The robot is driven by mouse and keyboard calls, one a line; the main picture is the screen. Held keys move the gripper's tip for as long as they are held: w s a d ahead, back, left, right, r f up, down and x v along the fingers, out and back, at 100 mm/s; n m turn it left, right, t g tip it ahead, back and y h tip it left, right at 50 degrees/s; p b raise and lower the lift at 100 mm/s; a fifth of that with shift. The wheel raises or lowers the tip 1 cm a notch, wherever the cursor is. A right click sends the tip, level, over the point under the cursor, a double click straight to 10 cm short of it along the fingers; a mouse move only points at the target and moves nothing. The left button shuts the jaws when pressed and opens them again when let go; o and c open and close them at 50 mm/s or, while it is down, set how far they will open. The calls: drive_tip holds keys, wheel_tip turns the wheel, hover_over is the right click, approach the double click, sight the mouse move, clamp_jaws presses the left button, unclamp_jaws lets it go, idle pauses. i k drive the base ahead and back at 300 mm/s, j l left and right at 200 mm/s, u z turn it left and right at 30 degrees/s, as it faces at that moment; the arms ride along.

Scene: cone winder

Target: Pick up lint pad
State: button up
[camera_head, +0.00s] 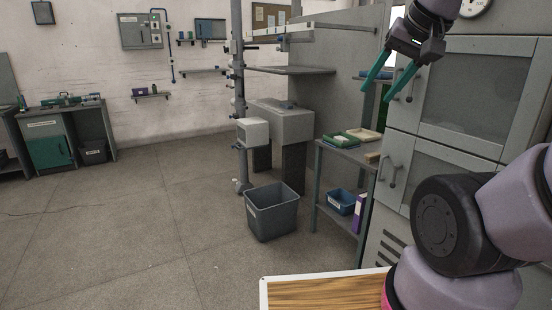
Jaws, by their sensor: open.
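My gripper (379,93) is raised at the upper right, with its two green fingers spread apart and nothing between them. It hangs in front of the grey cabinet and points down and left. I cannot make out a lint pad for certain. A small tan block (373,157) lies at the right end of a small side table (346,153), below my gripper in the picture. Also on the table are a green tray (339,141) and a cream tray (366,135); their contents are too small to tell.
A grey bin (271,212) stands on the floor left of the table. A blue box (340,202) and a purple binder (360,212) are on its lower shelf. A grey cabinet (475,100) fills the right. The floor (150,225) at left is clear.

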sight(343, 140)
drive_tip(key=i, duration=2.3)
drive_tip(key=i+j+z, duration=0.15)
drive_tip(key=i+z, duration=0.3)
drive_tip(key=i, duration=0.25)
